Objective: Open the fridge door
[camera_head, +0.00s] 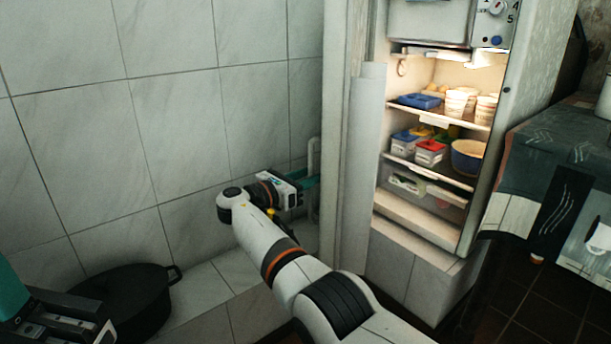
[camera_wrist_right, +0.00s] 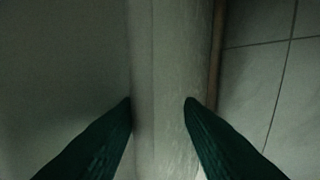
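The fridge (camera_head: 505,110) stands with its lit inside in full view. Its pale door (camera_head: 345,120) is swung out to the left and shows nearly edge-on. A pale vertical handle (camera_head: 314,155) is on the door's left, outer side. My right gripper (camera_head: 306,184) is beside the lower part of this handle; the contact is hidden. In the right wrist view the two dark green fingers (camera_wrist_right: 158,101) are apart, with a pale vertical surface between or behind them. They do not look closed on it. My left gripper (camera_head: 70,318) is at the lower left corner, partly cut off, away from the fridge.
Tubs, boxes and a bowl (camera_head: 467,157) sit on the fridge shelves. A tiled wall (camera_head: 170,120) is behind the door on the left. A dark pot (camera_head: 130,300) stands low at left. A counter (camera_head: 550,145) is right of the fridge.

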